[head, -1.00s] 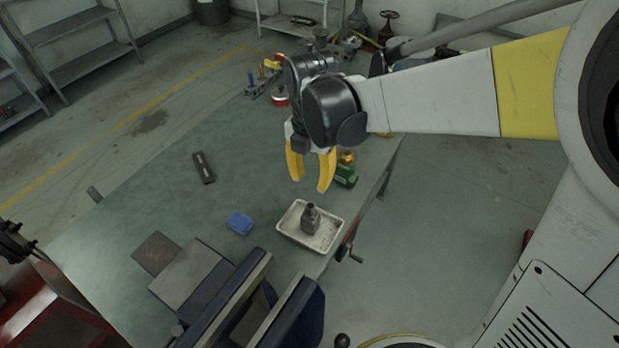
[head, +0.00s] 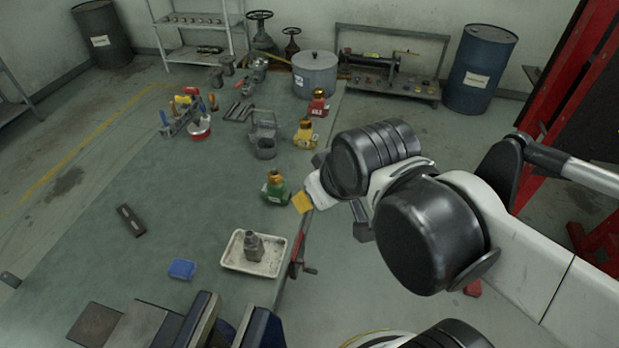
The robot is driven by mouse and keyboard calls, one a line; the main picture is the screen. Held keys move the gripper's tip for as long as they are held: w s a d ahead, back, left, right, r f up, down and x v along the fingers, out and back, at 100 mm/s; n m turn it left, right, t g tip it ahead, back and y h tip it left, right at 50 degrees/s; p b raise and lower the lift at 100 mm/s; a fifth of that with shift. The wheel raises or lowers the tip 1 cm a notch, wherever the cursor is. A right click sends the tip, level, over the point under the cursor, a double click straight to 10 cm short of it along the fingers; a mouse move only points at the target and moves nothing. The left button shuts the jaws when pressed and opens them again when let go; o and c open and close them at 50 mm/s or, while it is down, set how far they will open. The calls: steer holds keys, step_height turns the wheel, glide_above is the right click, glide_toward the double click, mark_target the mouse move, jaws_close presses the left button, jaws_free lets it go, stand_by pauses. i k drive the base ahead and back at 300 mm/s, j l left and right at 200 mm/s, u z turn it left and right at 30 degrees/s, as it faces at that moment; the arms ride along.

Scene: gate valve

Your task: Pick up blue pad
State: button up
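The blue pad (head: 182,269) is a small flat block lying on the green-grey workbench (head: 110,265), left of a white tray. The rest of the gripper is hidden behind my wrist and arm. It is well apart from the pad, up and to the right of it. I cannot see whether it is open or holds anything.
The white tray (head: 232,262) holds a dark metal part (head: 254,246). A vise (head: 195,325) stands at the near edge. A green bottle (head: 276,189), a yellow bottle (head: 305,134) and a dark bar (head: 131,220) are on the bench. The bench left of the pad is clear.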

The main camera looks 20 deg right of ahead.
mark_target(179, 268)
steer(key=u, duration=1.3)
